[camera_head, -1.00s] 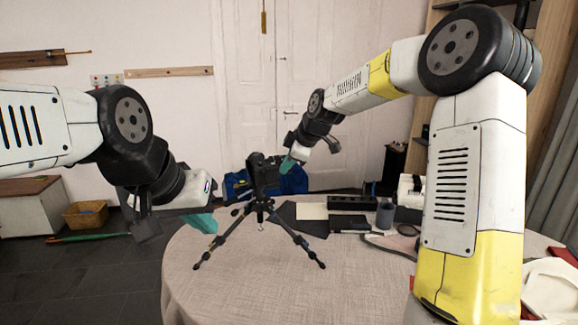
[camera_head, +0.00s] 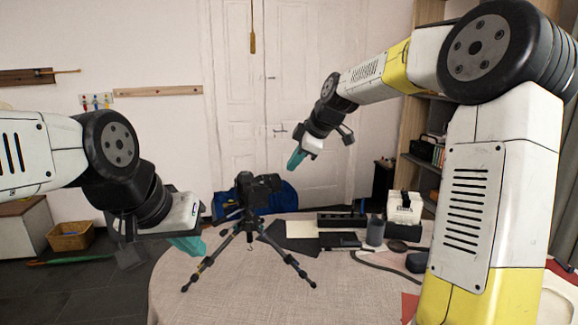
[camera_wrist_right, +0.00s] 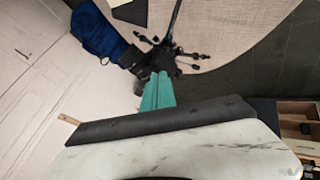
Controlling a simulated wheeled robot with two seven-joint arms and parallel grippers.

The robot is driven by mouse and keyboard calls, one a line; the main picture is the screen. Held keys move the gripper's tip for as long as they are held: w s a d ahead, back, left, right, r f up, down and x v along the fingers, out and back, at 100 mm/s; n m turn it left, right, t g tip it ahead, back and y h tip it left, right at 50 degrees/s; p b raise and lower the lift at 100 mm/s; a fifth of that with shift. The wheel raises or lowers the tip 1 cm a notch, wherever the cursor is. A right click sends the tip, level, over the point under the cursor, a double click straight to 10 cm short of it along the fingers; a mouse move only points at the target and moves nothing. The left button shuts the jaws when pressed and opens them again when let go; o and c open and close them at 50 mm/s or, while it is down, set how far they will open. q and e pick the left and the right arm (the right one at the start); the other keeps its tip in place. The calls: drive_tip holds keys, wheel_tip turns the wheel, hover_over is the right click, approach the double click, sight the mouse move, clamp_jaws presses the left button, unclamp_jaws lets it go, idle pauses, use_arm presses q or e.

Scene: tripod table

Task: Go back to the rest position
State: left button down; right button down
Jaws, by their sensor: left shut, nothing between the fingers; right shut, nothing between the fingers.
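My left gripper (camera_head: 188,245) has teal fingers and is at the left edge of the round table, left of the tripod. It is shut and empty. My right gripper (camera_head: 296,159) is raised above and right of the camera, apart from it. Its teal fingers are shut and empty, and they also show in the right wrist view (camera_wrist_right: 157,92). A black camera (camera_head: 256,188) sits on a small black tripod (camera_head: 249,224) that stands upright on the table (camera_head: 235,290). In the right wrist view the camera and tripod lie beyond the fingertips.
Along the table's back are a dark box (camera_head: 341,219), a grey cup (camera_head: 375,230) and a white device (camera_head: 404,208). A blue bag (camera_head: 283,197) is behind the table. The table's front middle is clear. A yellow basket (camera_head: 70,237) is on the floor at left.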

drive_tip(key=s+d+f+m+h, duration=0.1)
drive_tip(key=s+d+m, duration=0.2)
drive_tip(key=s, duration=0.7)
drive_tip(key=s+d+f+m+h, duration=0.1)
drive_tip(key=s+d+m, duration=0.2)
drive_tip(key=s+m, duration=0.5)
drive_tip(key=s+d+f+m, duration=0.1)
drive_tip(key=s+d+m, duration=0.2)
drive_tip(key=s, duration=1.1)
drive_tip(key=m, duration=0.2)
drive_tip(key=shift+d+f+m+t+h, duration=0.2)
drive_tip(key=shift+f+m+t+h, duration=0.1)
drive_tip(key=shift+f+t+h, duration=0.1)
drive_tip(key=shift+s, duration=0.1)
